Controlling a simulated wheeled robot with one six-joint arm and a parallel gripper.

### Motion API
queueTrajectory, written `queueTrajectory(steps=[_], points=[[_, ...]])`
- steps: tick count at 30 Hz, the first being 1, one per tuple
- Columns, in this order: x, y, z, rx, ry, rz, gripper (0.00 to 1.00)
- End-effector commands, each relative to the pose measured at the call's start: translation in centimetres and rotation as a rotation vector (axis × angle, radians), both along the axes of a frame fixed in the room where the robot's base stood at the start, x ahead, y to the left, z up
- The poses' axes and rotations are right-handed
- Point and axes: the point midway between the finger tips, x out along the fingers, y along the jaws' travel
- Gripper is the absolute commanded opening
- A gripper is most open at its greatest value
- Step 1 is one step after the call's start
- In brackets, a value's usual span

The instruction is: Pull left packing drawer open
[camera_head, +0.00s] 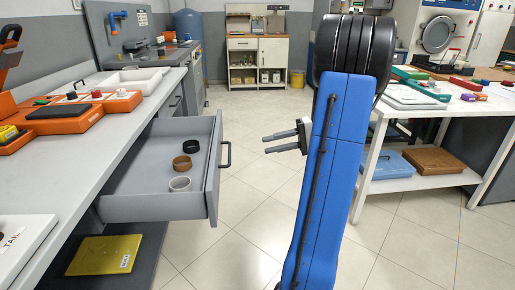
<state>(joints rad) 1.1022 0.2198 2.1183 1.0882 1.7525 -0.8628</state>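A grey drawer (150,206) under the left counter stands pulled well out into the aisle. Its dark bar handle (225,155) is on the front panel, facing right. My blue arm hides part of the floor and the right table's edge.
The left counter (45,180) holds orange trays and a white tray. A yellow board (104,255) lies on the shelf below the drawer. A white table (440,108) with a lower shelf stands at right. The tiled floor (245,205) between them is clear.

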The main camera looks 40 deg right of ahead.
Motion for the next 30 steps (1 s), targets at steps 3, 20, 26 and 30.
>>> queueTrajectory(steps=[3,20,26,30], points=[[-1.2,-1.6,0.4,0.000,0.000,-0.002,0.28],[-2.5,-3.4,0.9,0.000,0.000,0.000,0.28],[-2.5,-3.4,0.9,0.000,0.000,0.000,0.28],[-2.5,-3.4,0.9,0.000,0.000,0.000,0.28]])
